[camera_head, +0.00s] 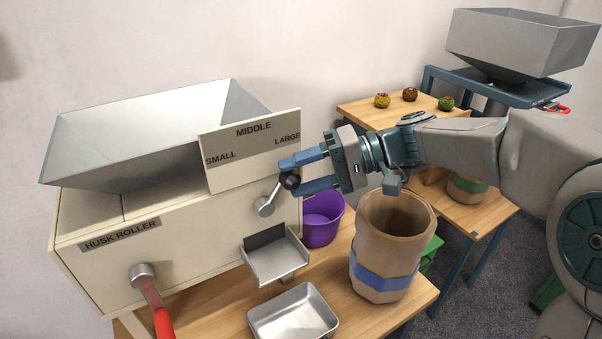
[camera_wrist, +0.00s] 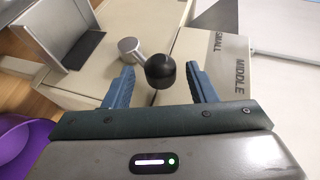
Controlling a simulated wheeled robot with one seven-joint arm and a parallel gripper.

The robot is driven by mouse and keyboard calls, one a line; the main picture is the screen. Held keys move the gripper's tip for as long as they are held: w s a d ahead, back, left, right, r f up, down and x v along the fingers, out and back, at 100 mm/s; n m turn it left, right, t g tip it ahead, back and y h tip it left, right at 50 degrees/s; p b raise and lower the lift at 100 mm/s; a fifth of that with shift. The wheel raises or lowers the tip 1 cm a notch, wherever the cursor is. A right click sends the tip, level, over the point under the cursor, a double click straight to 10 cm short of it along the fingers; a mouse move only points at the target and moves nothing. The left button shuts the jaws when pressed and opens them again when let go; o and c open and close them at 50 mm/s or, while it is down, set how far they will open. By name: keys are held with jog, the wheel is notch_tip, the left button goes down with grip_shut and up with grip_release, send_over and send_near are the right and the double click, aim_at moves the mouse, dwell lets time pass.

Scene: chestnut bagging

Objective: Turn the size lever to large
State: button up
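The size lever (camera_head: 266,205) is a short silver arm with a black ball knob (camera_wrist: 160,70) on the front of the cream husk roller machine (camera_head: 190,225). In the head view it tilts up and to the right, towards the LARGE mark. A label plate (camera_head: 252,160) above it reads SMALL, MIDDLE and LARGE. My gripper (camera_head: 291,178) reaches in from the right with its blue fingers either side of the knob. In the wrist view my gripper (camera_wrist: 160,76) is open, with a gap between the knob and each finger.
A metal chute (camera_head: 276,262) sticks out below the lever, above a steel tray (camera_head: 293,315). A purple bucket (camera_head: 322,222) and a tan sack-like container (camera_head: 385,240) with a blue band stand to the right. A red-handled crank (camera_head: 155,300) is at the lower left.

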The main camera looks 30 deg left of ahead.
jog(key=v, duration=1.4)
jog(key=shift+f, duration=0.15)
jog(key=s+d+f+m+t+h+p, duration=0.2)
jog(key=s+d+f+m+t+h, duration=0.2)
jog(key=d, duration=0.9)
jog(key=s+d+f+m+t+h+p, duration=0.2)
jog(key=s+d+f+m+t+h, duration=0.2)
jog(key=d, duration=0.8)
jog(key=s+f+t+h, duration=0.2)
jog(key=s+f+h, duration=0.2)
jog(key=s+f, duration=0.1)
jog(key=shift+s+d+f+t+p, duration=0.15)
jog(key=shift+s+d+t+p, duration=0.2)
jog(key=shift+s, duration=0.2)
jog(key=shift+c, duration=1.6)
